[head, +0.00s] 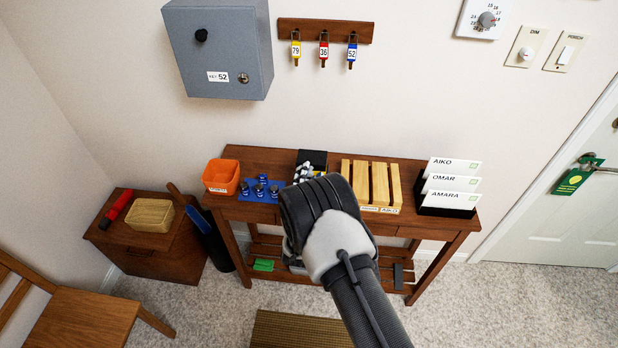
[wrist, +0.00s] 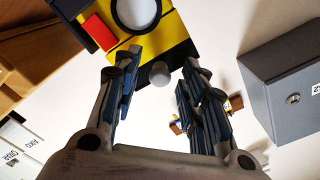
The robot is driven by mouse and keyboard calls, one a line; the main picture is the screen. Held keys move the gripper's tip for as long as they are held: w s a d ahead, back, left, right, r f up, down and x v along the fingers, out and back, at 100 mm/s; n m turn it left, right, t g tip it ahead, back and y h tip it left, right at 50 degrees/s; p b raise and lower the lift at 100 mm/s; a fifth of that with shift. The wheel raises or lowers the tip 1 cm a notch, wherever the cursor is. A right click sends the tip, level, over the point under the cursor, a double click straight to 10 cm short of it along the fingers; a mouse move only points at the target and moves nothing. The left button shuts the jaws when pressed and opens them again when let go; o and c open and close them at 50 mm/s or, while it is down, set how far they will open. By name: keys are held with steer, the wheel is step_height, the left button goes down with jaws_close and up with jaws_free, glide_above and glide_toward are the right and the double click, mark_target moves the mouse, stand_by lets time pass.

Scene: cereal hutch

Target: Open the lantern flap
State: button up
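The lantern (wrist: 178,52) fills the top of the wrist view. It is yellow and black, with a round pale window (wrist: 137,12) in a dark ring and a red patch (wrist: 98,33). A grey round knob (wrist: 160,74) shows at its near edge, beside a black part. I cannot tell whether the flap is open. My gripper (wrist: 157,72) is open, its fingers spread with the knob between the tips in the picture; contact is not clear. In the head view my arm covers this spot, and I cannot make out the lantern there.
A grey key cabinet (head: 215,50) hangs on the wall; it is at right in the wrist view (wrist: 288,80). The table holds an orange bin (head: 221,176), wooden slats (head: 379,185) and a card holder (head: 447,211). Key tags (head: 323,52) hang above.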

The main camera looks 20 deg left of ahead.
steer(key=shift+c, duration=0.3)
jaws_close()
stand_by(0.4)
